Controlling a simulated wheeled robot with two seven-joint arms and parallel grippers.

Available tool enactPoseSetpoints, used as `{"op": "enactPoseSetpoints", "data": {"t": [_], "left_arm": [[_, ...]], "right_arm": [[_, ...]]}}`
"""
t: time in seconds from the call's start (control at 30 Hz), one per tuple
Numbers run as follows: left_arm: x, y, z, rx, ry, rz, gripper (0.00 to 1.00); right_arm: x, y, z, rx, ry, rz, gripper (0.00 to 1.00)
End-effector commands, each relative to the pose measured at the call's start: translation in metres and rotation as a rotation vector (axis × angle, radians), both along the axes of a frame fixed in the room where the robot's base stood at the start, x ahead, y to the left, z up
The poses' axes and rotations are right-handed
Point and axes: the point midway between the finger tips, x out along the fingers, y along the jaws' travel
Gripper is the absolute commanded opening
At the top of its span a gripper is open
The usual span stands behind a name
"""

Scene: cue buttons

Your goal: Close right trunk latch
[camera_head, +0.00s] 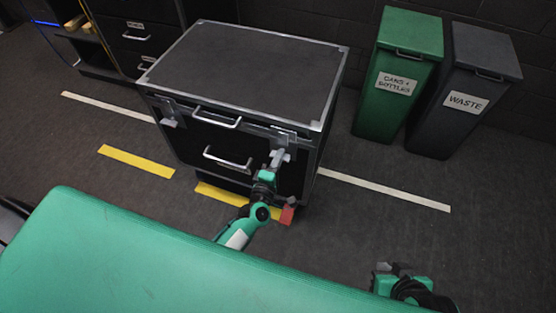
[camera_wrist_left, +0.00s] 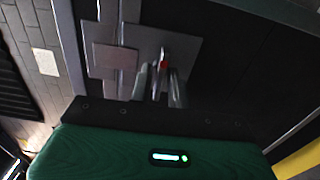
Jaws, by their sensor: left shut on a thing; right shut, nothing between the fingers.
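The black trunk (camera_head: 180,142) has silver edges, and its lid (camera_head: 245,65) is down. The right trunk latch (camera_head: 286,133) is a metal fitting on the front near the right corner. In the left wrist view its metal plate (camera_wrist_left: 185,48) fills the upper middle. My left gripper (camera_head: 279,158) is at this latch, with its fingers (camera_wrist_left: 164,85) shut on a part of it. A small red spot shows between the fingertips. The fingers partly hide the latch's lower part. The left trunk latch (camera_head: 169,112) is near the left corner. My right gripper (camera_head: 392,268) is shut and empty, low in the picture, away from the trunk.
Two handles (camera_head: 217,118) (camera_head: 228,160) are on the trunk front. A green bin (camera_head: 385,110) and a grey waste bin (camera_head: 440,125) stand to the right. Drawers (camera_head: 130,35) stand behind left. Floor around the yellow strip (camera_head: 136,160) is clear.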

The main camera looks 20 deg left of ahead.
Motion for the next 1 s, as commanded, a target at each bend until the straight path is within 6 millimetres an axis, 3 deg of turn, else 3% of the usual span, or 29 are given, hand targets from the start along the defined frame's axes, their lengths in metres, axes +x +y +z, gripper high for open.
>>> {"op": "enactPoseSetpoints", "data": {"t": [0.23,0.27,0.3,0.33,0.73,1.0], "left_arm": [[-0.001,0.000,-0.001,0.000,0.003,0.000,0.00],[-0.001,0.000,-0.001,0.001,0.003,0.000,0.20],[-0.001,0.000,-0.001,0.001,0.003,0.000,0.28],[-0.001,0.000,-0.001,0.001,0.003,0.000,0.29],[-0.009,0.000,-0.001,0.002,0.002,-0.001,0.29],[-0.058,0.002,-0.001,0.002,0.005,-0.001,0.29]], "right_arm": [[0.000,0.000,0.000,0.001,0.000,0.001,0.00],[0.000,0.000,0.000,0.001,0.000,0.001,0.00],[0.000,0.000,0.000,0.001,0.000,0.001,0.00],[0.000,0.000,0.000,0.001,0.000,0.001,0.00],[0.000,-0.001,0.000,-0.001,0.004,-0.001,0.00],[-0.006,-0.008,0.001,-0.021,0.045,-0.010,0.00]]}}
